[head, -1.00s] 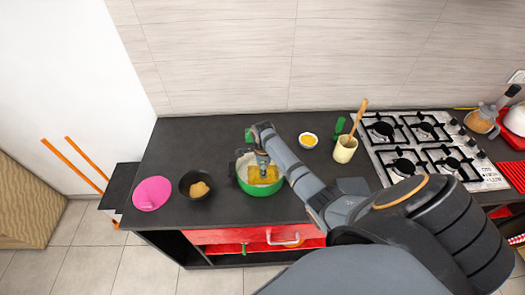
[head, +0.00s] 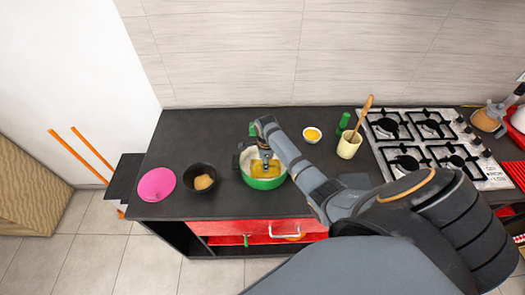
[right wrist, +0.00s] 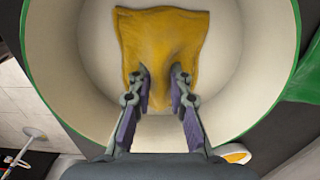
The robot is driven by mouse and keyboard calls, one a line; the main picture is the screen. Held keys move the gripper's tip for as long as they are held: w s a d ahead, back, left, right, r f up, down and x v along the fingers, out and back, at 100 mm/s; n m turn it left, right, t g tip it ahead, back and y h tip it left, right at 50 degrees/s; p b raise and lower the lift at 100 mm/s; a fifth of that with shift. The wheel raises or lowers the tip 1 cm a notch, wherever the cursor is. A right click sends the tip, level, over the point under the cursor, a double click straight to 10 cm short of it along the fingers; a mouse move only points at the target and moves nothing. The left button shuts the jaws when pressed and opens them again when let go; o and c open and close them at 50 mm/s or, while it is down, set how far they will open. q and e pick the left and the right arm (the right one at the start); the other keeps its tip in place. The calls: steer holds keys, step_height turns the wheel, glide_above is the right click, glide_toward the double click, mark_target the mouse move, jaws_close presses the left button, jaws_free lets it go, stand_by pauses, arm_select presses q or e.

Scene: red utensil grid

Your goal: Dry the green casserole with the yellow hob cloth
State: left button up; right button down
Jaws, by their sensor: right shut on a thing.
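The green casserole (head: 264,184) stands on the dark counter, its pale inside facing up. In the right wrist view its cream inner wall (right wrist: 62,62) and green rim surround the cloth. The yellow hob cloth (right wrist: 165,35) lies against the casserole's inside, rumpled where my fingers pinch it. It also shows in the head view (head: 267,169), partly hidden by my gripper. My right gripper (right wrist: 161,82) is shut on the near edge of the cloth, inside the casserole's rim. In the head view the right gripper (head: 265,158) reaches down into the casserole. My left gripper is out of view.
A black bowl (head: 201,178) with brown contents and a pink bowl (head: 157,184) stand left of the casserole. A small yellow-filled bowl (head: 312,135), a green bottle (head: 342,122) and a utensil cup (head: 349,145) stand to the right, before the gas hob (head: 430,145).

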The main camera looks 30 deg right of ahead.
steer(key=shift+s+d, duration=0.15)
steer(key=shift+d, duration=0.05)
steer(key=shift+a, duration=0.1)
steer(key=shift+w+a, duration=0.55)
steer(key=shift+a, duration=0.25)
steer(key=shift+d, duration=0.1)
steer(key=shift+s+d, duration=0.55)
steer(key=shift+d, duration=0.25)
steer(key=shift+w+a, duration=0.1)
steer(key=shift+a, duration=0.05)
steer(key=shift+w+a+f, duration=0.1)
steer(key=shift+w+a, duration=0.3)
steer(key=shift+a, duration=0.35)
steer(key=shift+s+d, duration=0.1)
